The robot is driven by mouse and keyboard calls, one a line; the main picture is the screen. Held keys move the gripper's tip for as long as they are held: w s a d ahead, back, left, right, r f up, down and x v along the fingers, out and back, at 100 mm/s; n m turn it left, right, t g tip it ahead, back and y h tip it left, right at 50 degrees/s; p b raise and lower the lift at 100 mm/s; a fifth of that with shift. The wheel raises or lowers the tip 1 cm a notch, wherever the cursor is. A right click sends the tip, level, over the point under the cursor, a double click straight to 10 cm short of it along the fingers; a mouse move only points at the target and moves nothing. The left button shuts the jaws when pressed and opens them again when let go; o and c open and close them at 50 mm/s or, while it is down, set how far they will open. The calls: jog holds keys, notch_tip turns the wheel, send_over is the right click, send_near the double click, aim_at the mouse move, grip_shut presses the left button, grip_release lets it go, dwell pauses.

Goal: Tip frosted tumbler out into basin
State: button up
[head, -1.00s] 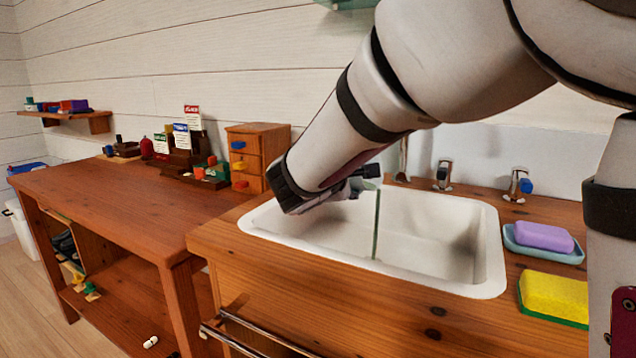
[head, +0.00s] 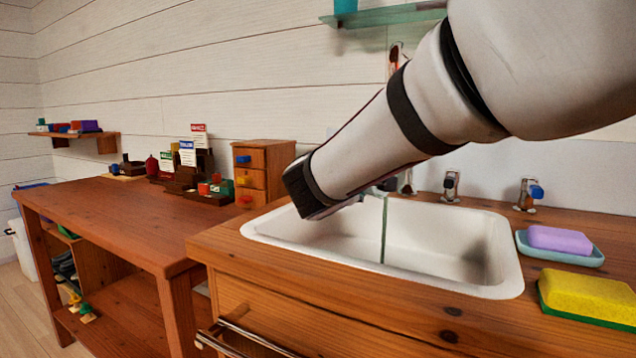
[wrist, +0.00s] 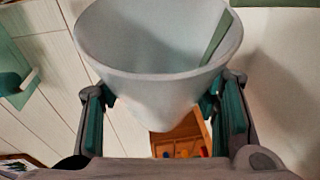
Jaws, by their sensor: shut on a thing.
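The frosted tumbler (wrist: 150,75) is pale and whitish, with its wide mouth toward the top of the wrist view. My gripper (wrist: 162,102) is shut on it, with a teal-padded finger at each side. A green strip (wrist: 217,40) shows inside the right of the mouth; I cannot tell whether it is in the tumbler. My arm's end is over the basin's left part and hides the tumbler there. Its exact tilt and contents cannot be told.
A purple soap on a blue dish (head: 585,257) and a yellow sponge (head: 588,296) lie right of the basin. Taps (head: 450,187) stand behind it. A glass shelf (head: 390,15) hangs above. A small drawer chest (head: 263,165) stands on the long table (head: 115,215) at left.

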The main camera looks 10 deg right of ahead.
jog(key=r+m, duration=0.1)
jog(key=s+d+r+m+t, duration=0.1)
jog(key=m, duration=0.1)
jog(key=shift+s+d+m+t, duration=0.15)
jog(key=shift+s+m+t, duration=0.05)
jog(key=shift+m+t, duration=0.1)
jog(key=shift+f+n+p, duration=0.4)
jog(key=shift+n+p, duration=0.15)
jog(key=shift+n, duration=0.15)
jog(key=shift+g+b, duration=0.35)
jog(key=shift+g, duration=0.05)
jog(key=shift+n, duration=0.4)
jog(key=shift+n+g, duration=0.3)
jog(key=shift+n, duration=0.1)
jog(key=shift+w+r+p, duration=0.1)
jog(key=shift+p, duration=0.25)
jog(key=shift+r+n+g+p, duration=0.1)
jog(key=shift+n+g+p, duration=0.35)
jog(key=shift+p, duration=0.75)
jog(key=shift+n+p, duration=0.45)
jog(key=shift+p, duration=0.6)
